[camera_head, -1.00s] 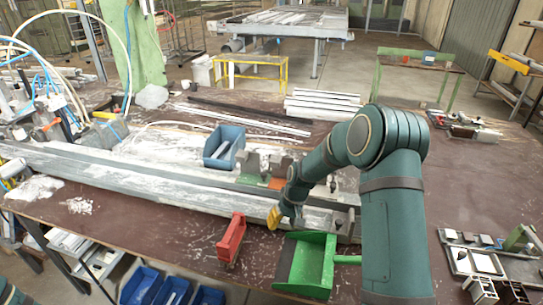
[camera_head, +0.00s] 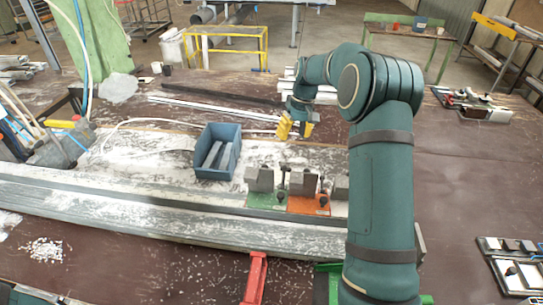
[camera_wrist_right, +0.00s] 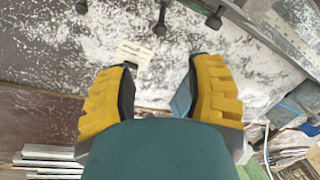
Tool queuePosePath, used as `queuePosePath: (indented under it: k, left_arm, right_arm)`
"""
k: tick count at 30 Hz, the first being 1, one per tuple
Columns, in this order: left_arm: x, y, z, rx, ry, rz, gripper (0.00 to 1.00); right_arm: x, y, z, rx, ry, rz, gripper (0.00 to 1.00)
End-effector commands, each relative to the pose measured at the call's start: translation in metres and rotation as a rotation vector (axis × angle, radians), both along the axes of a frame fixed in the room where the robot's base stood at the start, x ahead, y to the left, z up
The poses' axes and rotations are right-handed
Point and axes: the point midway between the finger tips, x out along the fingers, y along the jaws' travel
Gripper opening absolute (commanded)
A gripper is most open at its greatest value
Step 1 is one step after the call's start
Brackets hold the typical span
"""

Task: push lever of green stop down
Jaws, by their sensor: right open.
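The green stop (camera_head: 264,200) is on the bench's metal rail in the head view, with a grey block on it. A thin dark lever with a black knob (camera_head: 283,168) stands up near its right side. My right gripper (camera_head: 296,127) is beyond the stops, above the bench, with its yellow fingers apart and empty. In the right wrist view the open fingers (camera_wrist_right: 160,88) have nothing between them. Several black knobs (camera_wrist_right: 160,27) show beyond the fingertips there; I cannot tell which belongs to the green stop. My left gripper is out of view.
An orange-red stop (camera_head: 305,206) sits right of the green one. A blue bin (camera_head: 214,174) with grey pieces stands to the left of my gripper. A red tool (camera_head: 254,280) and a partly hidden green dustpan (camera_head: 326,285) lie at the front. Long profiles (camera_head: 205,109) lie behind.

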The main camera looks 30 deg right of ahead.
Motion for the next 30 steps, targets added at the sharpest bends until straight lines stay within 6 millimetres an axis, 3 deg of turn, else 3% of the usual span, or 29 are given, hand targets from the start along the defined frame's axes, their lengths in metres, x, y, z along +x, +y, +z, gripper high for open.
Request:
queuePosePath:
  k: [8, 21, 30]
  left_arm:
    - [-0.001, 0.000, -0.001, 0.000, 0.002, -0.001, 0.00]
    - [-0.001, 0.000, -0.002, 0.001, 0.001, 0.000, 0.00]
    - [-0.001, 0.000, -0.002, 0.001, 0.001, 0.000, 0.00]
  right_arm:
    - [0.000, 0.003, -0.017, 0.000, 0.002, -0.001, 0.53]
    - [0.001, 0.019, -0.099, 0.000, 0.003, 0.000, 0.53]
    - [0.002, 0.025, -0.132, 0.000, 0.001, -0.001, 0.53]
